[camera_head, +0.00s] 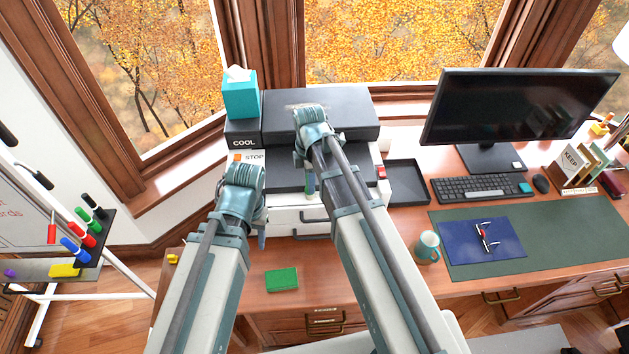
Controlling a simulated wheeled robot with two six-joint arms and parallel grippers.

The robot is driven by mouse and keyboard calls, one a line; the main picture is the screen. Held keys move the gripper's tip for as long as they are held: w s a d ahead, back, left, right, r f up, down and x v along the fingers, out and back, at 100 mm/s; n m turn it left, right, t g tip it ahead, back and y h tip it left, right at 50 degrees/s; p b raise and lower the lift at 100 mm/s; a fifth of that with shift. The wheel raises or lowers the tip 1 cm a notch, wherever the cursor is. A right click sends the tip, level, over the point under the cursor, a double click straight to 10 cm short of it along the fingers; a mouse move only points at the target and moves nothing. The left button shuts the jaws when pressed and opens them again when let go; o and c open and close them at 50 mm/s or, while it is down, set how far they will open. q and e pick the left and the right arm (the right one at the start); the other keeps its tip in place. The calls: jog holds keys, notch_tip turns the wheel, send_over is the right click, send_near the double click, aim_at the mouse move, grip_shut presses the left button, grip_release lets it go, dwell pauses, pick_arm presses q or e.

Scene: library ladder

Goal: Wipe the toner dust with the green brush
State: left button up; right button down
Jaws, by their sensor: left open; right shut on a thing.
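My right gripper (309,172) is over the front of the printer (284,218), mostly hidden by its own wrist. It is shut on a slim thing with a green part, seemingly the green brush (310,187), which hangs down in front of the printer's dark opening. The brush's bristles cannot be made out. A faint greyish-brown smudge (296,106), perhaps the toner dust, shows on the printer's black lid beside my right wrist. My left gripper (261,238) is open and empty, low at the printer's left front, partly hidden by its wrist.
A teal tissue box (241,97) stands at the printer's back left. A green block (282,279) lies on the desk in front. A black tray (407,182), monitor (515,108), keyboard (480,188) and mug (427,247) stand to the right. A marker board is at left.

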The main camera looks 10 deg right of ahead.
jog(key=shift+w+a, duration=0.15)
jog(key=shift+a, duration=0.9)
jog(key=shift+r, duration=0.15)
notch_tip(320, 180, up, 6)
jog(key=p, duration=0.6)
notch_tip(320, 180, up, 3)
jog(key=p, duration=0.3)
